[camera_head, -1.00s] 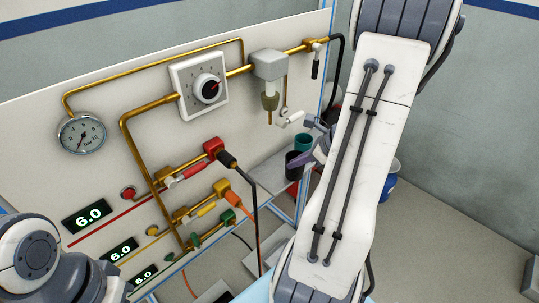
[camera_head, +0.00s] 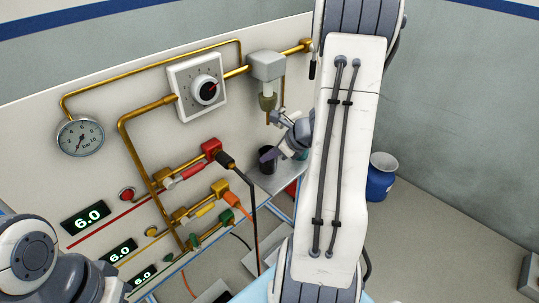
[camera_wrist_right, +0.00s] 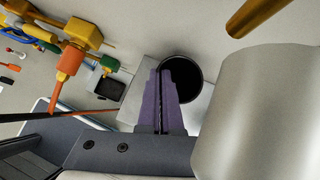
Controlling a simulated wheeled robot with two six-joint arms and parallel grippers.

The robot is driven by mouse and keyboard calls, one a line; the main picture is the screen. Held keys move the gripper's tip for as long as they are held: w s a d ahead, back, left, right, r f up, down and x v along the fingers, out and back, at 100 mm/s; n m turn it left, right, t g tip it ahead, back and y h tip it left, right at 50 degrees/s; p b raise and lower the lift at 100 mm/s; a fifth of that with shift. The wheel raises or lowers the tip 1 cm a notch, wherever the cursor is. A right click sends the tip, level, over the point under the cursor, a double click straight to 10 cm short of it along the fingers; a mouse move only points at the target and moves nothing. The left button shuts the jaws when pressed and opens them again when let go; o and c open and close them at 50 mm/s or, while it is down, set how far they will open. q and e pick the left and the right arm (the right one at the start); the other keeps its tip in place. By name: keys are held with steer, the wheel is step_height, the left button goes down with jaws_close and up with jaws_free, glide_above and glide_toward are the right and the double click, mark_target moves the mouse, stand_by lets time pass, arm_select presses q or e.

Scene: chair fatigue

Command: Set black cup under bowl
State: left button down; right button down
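The black cup (camera_head: 267,161) is upright, or nearly so, below the bowl (camera_head: 268,101) under the grey filter head (camera_head: 267,65); whether it is exactly under it in depth I cannot tell. The purple fingers of my right gripper (camera_head: 271,153) are at the cup's rim. In the right wrist view the fingers (camera_wrist_right: 162,97) are close together at the left side of the round cup mouth (camera_wrist_right: 184,78), shut on its wall. Whether the cup touches the shelf is unclear. Only a part of my left arm shows, at lower left; its gripper is out of view.
A grey shelf (camera_head: 274,181) lies below the cup. A large grey cylinder (camera_wrist_right: 252,112) and brass pipe (camera_wrist_right: 257,14) are close in the right wrist view. Hoses hang left of the shelf. A blue bin (camera_head: 381,180) stands right.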

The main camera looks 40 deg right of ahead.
steer(key=shift+f, duration=0.2)
steer(key=c, duration=1.1)
jaws_free()
steer(key=shift+r, duration=0.1)
steer(key=shift+r, duration=0.15)
steer(key=shift+s+r, duration=0.1)
steer(key=shift+r, duration=0.1)
steer(key=p+v, duration=0.2)
steer(key=v, duration=0.9)
steer(key=shift+s+r, duration=0.15)
steer(key=shift+r, duration=0.1)
steer(key=shift+d, duration=0.1)
